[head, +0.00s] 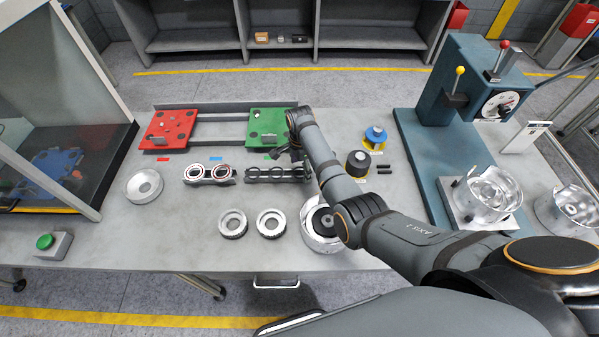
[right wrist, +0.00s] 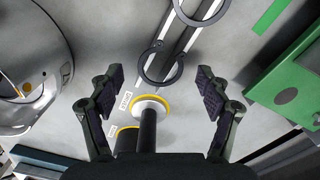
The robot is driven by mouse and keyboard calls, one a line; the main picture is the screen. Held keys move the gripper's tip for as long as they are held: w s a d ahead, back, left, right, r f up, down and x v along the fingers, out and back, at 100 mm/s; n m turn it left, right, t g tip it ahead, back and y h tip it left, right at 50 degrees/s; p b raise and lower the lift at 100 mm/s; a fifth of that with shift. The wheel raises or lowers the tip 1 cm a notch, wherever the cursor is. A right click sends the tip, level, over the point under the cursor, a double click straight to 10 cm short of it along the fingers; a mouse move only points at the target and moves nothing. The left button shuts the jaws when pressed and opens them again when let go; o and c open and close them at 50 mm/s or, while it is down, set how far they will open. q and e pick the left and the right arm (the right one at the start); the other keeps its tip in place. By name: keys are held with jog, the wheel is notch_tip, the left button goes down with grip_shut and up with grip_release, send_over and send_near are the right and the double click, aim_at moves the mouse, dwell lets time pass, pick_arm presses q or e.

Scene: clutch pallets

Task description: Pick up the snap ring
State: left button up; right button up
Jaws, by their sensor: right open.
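A thin dark snap ring (right wrist: 158,63), open at one side, shows in the right wrist view, in front of my fingers and between their lines. A second ring (right wrist: 182,8) is cut off at the top edge there. My right gripper (right wrist: 160,82) is open, with nothing between its fingertips. In the head view my right gripper (head: 291,154) is above the back of the dark slotted rack (head: 262,174), by the green pallet (head: 265,122). It and the arm hide part of the rack. My left gripper is out of view.
A red pallet (head: 168,130) lies at back left. A rack with two reddish rings (head: 208,172) and loose metal rings (head: 233,223) are nearby. A teal press (head: 450,100) is farther right.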

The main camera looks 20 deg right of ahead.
jog(key=shift+f, duration=0.15)
jog(key=c, duration=0.9)
jog(key=shift+o, duration=0.2)
